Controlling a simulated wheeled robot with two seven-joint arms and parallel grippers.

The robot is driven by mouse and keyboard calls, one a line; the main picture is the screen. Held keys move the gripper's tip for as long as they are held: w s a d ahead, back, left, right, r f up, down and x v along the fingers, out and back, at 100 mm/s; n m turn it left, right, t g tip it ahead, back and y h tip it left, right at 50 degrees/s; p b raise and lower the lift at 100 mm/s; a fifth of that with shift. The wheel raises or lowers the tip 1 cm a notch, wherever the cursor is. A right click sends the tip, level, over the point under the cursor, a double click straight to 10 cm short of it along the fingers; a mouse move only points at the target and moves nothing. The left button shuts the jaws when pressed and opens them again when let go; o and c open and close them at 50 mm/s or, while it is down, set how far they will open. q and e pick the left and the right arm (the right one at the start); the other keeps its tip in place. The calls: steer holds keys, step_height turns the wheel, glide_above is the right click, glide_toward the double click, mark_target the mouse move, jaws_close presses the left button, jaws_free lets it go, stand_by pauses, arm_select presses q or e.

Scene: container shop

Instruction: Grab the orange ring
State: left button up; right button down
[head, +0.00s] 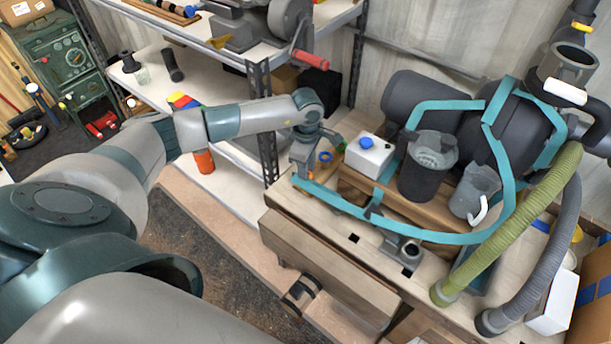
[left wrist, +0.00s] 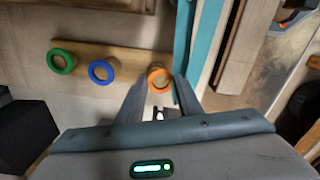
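The orange ring (left wrist: 159,70) stands out at the right end of a row of three rings on a wooden strip. My left gripper (left wrist: 161,84) is open, with one finger on each side of the orange ring; I cannot tell whether they touch it. In the head view my left gripper (head: 304,174) reaches down at the left end of the workbench, and only a bit of orange shows beside it. The blue ring (left wrist: 92,80) and the green ring (left wrist: 53,70) are to the left in the wrist view. My right gripper is not in view.
A teal frame (head: 345,207) runs close beside the gripper and around two dark containers (head: 424,172). A white box with a blue knob (head: 370,160) stands behind the rings. A metal shelf (head: 264,145) is to the left of the workbench.

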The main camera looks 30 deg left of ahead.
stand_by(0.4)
